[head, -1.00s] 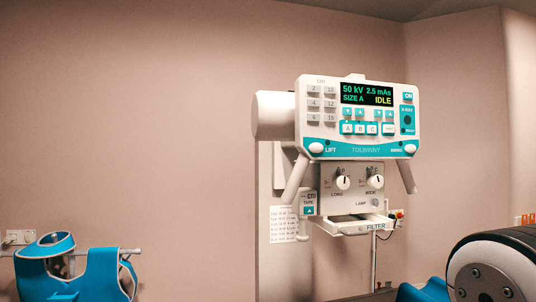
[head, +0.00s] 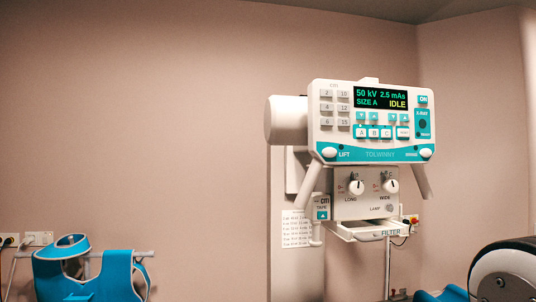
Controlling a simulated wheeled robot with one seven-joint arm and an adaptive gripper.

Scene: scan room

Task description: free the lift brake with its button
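The x-ray head's control panel (head: 371,121) is white and teal. It stands in the right half of the head view, with a dark display reading 50 kV, 2.5 mAs, SIZE A and IDLE. The white oval lift button (head: 329,153) sits at the panel's lower left, beside the word LIFT. A matching oval button (head: 426,153) is at the lower right; its label is too small to read surely. Two handles slope down below the panel. My gripper's fingers do not show in the head view.
A collimator box (head: 364,193) with two knobs and a filter tray (head: 368,230) hangs below the panel. A teal apron (head: 104,275) hangs on a rail at lower left.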

